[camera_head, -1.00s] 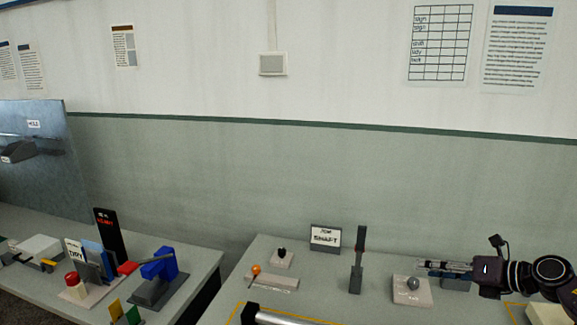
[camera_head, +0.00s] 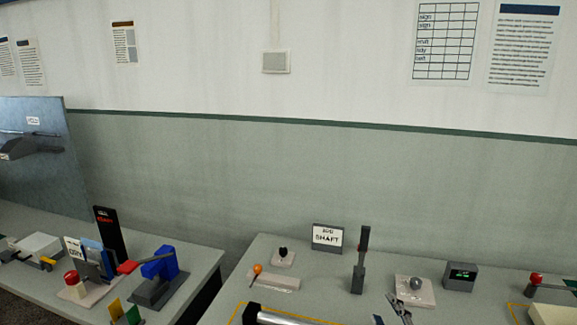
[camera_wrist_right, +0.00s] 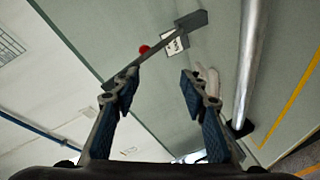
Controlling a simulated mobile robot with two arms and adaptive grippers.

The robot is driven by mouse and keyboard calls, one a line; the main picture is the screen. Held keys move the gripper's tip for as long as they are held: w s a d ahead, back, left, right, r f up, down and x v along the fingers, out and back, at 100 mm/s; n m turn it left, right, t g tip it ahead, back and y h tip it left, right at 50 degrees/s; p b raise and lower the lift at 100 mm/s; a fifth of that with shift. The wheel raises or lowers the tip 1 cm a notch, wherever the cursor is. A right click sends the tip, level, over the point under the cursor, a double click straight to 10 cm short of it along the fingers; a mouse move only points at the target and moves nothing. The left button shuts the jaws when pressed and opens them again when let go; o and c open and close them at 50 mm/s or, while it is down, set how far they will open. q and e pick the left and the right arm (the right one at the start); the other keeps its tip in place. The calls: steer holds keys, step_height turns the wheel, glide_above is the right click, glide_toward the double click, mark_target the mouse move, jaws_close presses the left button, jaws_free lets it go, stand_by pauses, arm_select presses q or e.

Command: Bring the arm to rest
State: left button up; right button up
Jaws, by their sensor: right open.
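My right gripper (camera_head: 400,308) shows only by its fingertips at the bottom edge of the head view, in front of the grey ball knob. In the right wrist view my right gripper (camera_wrist_right: 156,88) has its two fingers spread wide with nothing between them. The rest of the right arm is outside the head view. My left gripper is not in view.
A silver shaft (camera_head: 290,318) lies at the front. A second bench (camera_head: 205,262) is left.

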steer(key=s+f+m+g+h, duration=0.2)
steer(key=s+f+m+g, duration=0.45)
steer(key=s+f, duration=0.55)
steer(key=s+a+f+m+g+y, duration=0.1)
steer(key=s+m+g, duration=0.15)
steer(key=s, duration=0.85)
steer(key=s+a+f+m+g+y, duration=0.1)
steer(key=s+a+f+m+g, duration=0.15)
steer(key=s, duration=0.75)
steer(key=s+f+g+b, duration=0.1)
steer(key=s+f, duration=0.1)
steer(key=f, duration=1.3)
steer(key=s+f+g+b, duration=0.1)
steer(key=s+f+g, duration=0.1)
steer(key=f, duration=1.2)
steer(key=s+d+f, duration=0.2)
steer(key=s+f, duration=0.6)
steer(key=s+d+f+b, duration=0.1)
steer(key=s+f, duration=0.7)
steer(key=shift+d+f+n+g+h, duration=0.15)
steer(key=shift+d+n+g+h, duration=0.2)
steer(key=shift+n, duration=0.1)
